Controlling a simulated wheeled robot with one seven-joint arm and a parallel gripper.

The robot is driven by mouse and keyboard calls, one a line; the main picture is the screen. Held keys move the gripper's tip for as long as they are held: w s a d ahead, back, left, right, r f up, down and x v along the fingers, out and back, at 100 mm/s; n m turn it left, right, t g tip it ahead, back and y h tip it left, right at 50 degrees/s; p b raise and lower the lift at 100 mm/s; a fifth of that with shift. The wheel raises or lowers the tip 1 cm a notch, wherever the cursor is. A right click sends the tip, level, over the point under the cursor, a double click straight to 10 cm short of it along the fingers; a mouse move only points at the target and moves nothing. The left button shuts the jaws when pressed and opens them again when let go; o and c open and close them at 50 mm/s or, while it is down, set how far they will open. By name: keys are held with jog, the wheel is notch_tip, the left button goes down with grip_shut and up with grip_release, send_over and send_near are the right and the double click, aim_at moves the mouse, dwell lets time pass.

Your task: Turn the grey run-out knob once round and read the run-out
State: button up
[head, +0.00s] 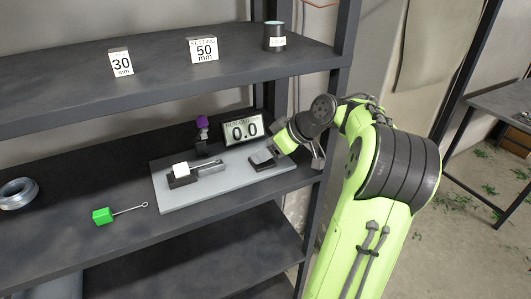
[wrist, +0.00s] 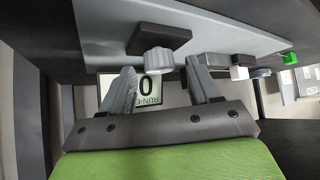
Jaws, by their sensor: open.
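The grey run-out knob (wrist: 158,60) shows in the wrist view, ribbed, standing out from a black block (wrist: 158,38) on the grey base plate (wrist: 105,18). My gripper (wrist: 159,68) is open, with one finger on each side of the knob's near end and visible gaps to both. In the head view my gripper (head: 272,148) is at the right end of the base plate, by the black block, and the knob is mostly hidden there. The run-out display (head: 244,131) reads 0.0. Its rotated face (wrist: 148,88) is partly seen between my fingers.
A black holder with a white block (head: 181,169) and a purple-topped stand (head: 202,123) are on the plate's left half. The upper shelf (head: 150,78) overhangs behind.

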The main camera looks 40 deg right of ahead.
jog(key=shift+w+a+f, duration=0.1)
jog(key=shift+w+f, duration=0.2)
jog(key=c, duration=1)
jog(key=shift+c, duration=0.2)
jog(key=shift+m+b, duration=0.3)
